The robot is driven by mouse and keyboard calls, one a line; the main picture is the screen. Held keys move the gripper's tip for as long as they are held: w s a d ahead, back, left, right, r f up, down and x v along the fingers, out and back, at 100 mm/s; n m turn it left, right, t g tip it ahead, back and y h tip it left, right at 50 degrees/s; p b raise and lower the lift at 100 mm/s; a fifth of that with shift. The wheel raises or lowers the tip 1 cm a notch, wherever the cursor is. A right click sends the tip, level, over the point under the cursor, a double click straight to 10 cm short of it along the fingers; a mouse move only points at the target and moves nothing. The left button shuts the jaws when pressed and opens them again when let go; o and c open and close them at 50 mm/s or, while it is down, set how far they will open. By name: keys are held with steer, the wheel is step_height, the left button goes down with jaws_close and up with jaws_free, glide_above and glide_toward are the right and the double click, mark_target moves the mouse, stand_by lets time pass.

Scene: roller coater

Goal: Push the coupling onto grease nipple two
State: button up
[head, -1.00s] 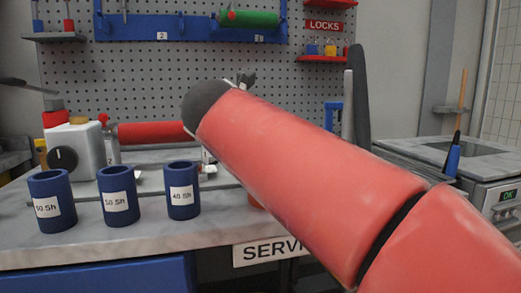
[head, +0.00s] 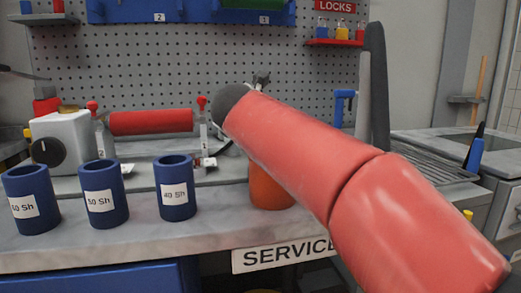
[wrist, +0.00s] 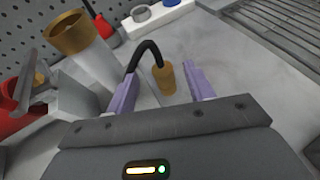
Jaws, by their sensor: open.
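My gripper (wrist: 160,72) shows in the wrist view with two purple fingers apart. A brass coupling (wrist: 166,80) on the end of a bent black hose (wrist: 147,48) appears between or just beyond the fingertips. I cannot tell whether a finger touches it. In the head view my red arm hides the gripper and the coupling. The red roller (head: 150,122) lies between two end stands with red knobs. A small white tag (head: 207,162) is at its right stand. I cannot make out grease nipple two.
Three labelled blue cups (head: 178,190) stand along the bench front. An orange container (head: 268,190) stands partly behind my arm. A grey cylinder with a brass rim (wrist: 78,32) is at upper left in the wrist view. A wire rack (wrist: 285,25) lies at upper right.

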steer(key=x, duration=0.4)
steer(key=shift+w+d+f, duration=0.1)
steer(key=shift+w+f, duration=0.05)
steer(key=shift+f, duration=0.25)
steer(key=c, duration=1.1)
jaws_close()
steer(key=shift+r, duration=0.2)
